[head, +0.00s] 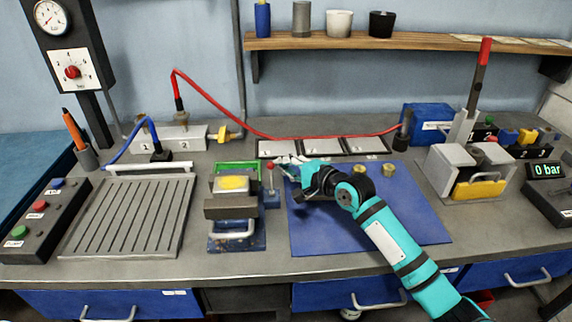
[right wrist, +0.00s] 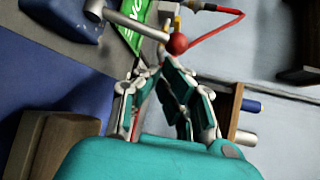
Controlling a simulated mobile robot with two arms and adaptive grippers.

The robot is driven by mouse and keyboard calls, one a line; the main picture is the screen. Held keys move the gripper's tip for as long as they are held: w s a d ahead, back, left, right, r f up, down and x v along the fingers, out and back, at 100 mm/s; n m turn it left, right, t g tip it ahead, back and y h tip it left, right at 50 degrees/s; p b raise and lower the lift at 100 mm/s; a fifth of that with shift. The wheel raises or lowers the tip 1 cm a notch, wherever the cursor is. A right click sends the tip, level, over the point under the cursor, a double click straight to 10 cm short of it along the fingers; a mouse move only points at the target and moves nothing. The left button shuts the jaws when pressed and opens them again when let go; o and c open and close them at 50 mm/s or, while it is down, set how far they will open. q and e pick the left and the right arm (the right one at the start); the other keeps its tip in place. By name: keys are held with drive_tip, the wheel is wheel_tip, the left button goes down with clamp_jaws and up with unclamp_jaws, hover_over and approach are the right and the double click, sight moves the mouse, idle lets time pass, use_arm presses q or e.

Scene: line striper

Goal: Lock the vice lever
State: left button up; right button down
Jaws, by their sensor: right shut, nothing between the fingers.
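The vice (head: 231,207) stands left of the blue mat, with a yellow round piece (head: 232,183) at its top. My right gripper (head: 284,164) is just right of the knob. In the right wrist view the knob (right wrist: 178,43) and grey rod (right wrist: 135,22) lie just beyond the shut fingertips (right wrist: 160,66). Nothing is between the fingers; whether they touch the knob I cannot tell. My left gripper is out of view.
A blue mat (head: 315,232) lies under my right arm. A slotted plate (head: 128,222) is at left; a press with a tall red-gripped handle (head: 485,52) stands at right. A red hose (head: 240,122) arches behind the gripper.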

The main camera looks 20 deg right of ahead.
drive_tip(key=shift+s+r+t+b, duration=0.1)
drive_tip(key=shift+s+t+b, duration=0.15)
drive_tip(key=shift+t+b, duration=0.15)
